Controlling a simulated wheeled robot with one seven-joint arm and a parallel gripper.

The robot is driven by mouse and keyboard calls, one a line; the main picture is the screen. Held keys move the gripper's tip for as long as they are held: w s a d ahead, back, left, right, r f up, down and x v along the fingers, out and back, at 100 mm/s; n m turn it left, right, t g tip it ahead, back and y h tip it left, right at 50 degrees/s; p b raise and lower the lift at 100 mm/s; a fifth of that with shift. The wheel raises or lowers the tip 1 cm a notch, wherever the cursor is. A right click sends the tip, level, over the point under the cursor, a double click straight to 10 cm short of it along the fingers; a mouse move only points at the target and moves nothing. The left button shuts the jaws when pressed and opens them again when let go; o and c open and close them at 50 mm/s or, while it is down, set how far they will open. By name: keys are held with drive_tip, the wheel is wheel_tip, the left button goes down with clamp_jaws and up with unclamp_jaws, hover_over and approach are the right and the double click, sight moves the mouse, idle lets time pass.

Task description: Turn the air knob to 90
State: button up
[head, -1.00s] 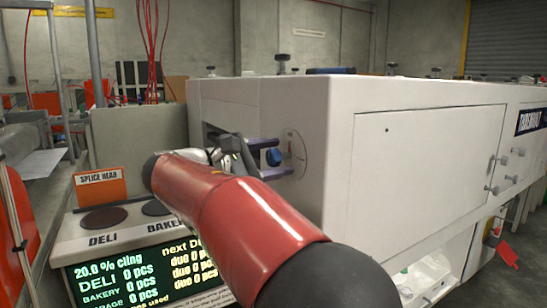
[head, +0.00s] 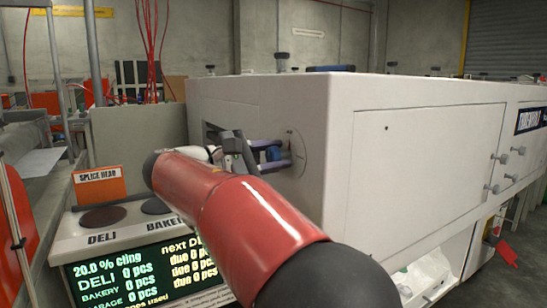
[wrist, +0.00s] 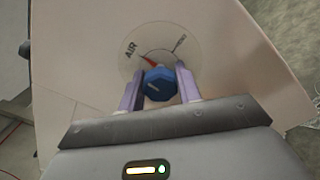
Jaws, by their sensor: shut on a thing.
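The air knob (wrist: 160,84) is blue and faceted, with a pale line on its face. It sits on a round dial plate (wrist: 150,50) marked AIR, with a red mark beside the knob and an arc running to another label too small to read. In the head view the knob (head: 274,154) is on the end face of the white machine (head: 265,110). My gripper (wrist: 160,88) has its two purple fingers shut on the knob, one on each side. The head view shows my gripper (head: 272,155) reaching it from the left.
A counter below and left carries a green-text display (head: 145,265), dark round pads (head: 103,218) and an orange SPLICE HEAD sign (head: 99,183). The machine's long side door (head: 430,150) is closed. Red cables (head: 150,40) hang behind.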

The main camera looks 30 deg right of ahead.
drive_tip(key=m+b, duration=0.2)
drive_tip(key=m, duration=0.1)
drive_tip(key=m+b, duration=0.1)
drive_tip(key=shift+f+m, duration=0.25)
drive_tip(key=shift+m, duration=0.15)
drive_tip(key=m+b, duration=0.3)
drive_tip(key=m, duration=0.1)
drive_tip(key=m+b, duration=0.3)
drive_tip(key=m, duration=0.2)
drive_tip(key=shift+m+b, duration=1)
drive_tip(key=shift+m, duration=0.6)
drive_tip(key=shift+r, duration=0.1)
drive_tip(key=o, duration=1)
drive_tip(key=shift+c, duration=0.2)
drive_tip(key=shift+a, duration=0.1)
